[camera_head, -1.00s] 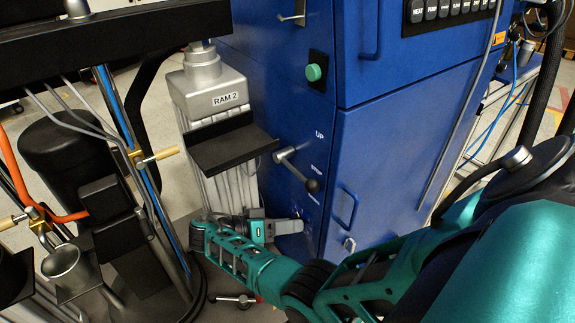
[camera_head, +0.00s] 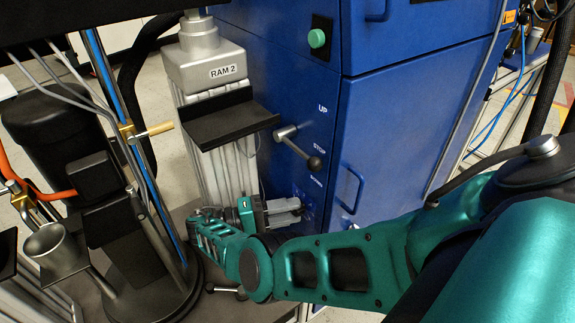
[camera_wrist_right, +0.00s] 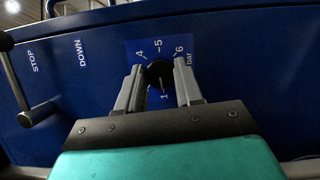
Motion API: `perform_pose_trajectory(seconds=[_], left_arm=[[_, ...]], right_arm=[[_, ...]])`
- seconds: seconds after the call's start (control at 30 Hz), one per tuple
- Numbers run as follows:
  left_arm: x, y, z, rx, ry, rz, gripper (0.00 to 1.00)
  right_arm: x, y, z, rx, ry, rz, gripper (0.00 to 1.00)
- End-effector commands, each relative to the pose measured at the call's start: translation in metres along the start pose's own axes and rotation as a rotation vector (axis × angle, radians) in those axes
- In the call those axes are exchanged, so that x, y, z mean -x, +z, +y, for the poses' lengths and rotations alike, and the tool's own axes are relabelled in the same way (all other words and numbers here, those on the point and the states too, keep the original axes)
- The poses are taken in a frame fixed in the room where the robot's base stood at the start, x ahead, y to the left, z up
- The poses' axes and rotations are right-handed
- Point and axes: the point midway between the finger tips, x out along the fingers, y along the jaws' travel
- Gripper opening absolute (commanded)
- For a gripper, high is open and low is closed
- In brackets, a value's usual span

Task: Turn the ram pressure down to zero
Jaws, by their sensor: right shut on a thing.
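The pressure knob (camera_wrist_right: 158,73) is round and black, on a blue panel with a printed scale where 4, 5, 6, "bar" and 1 are readable. My right gripper (camera_wrist_right: 158,82) is shut on it, one grey finger on each side. A thin pale mark shows on the knob's lower side near the 1; its exact reading is unclear. In the head view my right gripper (camera_head: 298,210) is at the blue cabinet (camera_head: 400,130), below the lever, and the knob is hidden by the fingers. My left gripper is not in view.
The RAM 2 column (camera_head: 207,65) with a black shelf (camera_head: 229,123) stands close left. A green button (camera_head: 316,38) is higher up.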

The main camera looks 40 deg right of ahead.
Motion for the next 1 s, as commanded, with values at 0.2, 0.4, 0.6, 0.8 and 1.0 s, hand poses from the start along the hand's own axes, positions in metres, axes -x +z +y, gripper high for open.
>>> perform_pose_trajectory(seconds=[0.2, 0.4, 0.6, 0.8, 1.0], left_arm=[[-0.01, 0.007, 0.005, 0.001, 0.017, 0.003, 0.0], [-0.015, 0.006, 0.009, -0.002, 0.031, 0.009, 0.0], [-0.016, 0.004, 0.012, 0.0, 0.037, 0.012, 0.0], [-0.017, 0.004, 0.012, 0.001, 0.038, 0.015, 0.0], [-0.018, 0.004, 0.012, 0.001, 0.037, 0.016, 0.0]], right_arm=[[0.0, 0.001, -0.007, 0.189, 0.08, 0.001, 0.05], [0.0, 0.001, -0.006, 0.357, 0.151, 0.001, 0.05], [-0.001, 0.001, -0.005, 0.5, 0.211, 0.002, 0.05], [-0.001, 0.001, -0.005, 0.604, 0.253, 0.003, 0.05], [-0.001, 0.001, -0.005, 0.661, 0.276, 0.003, 0.05]])
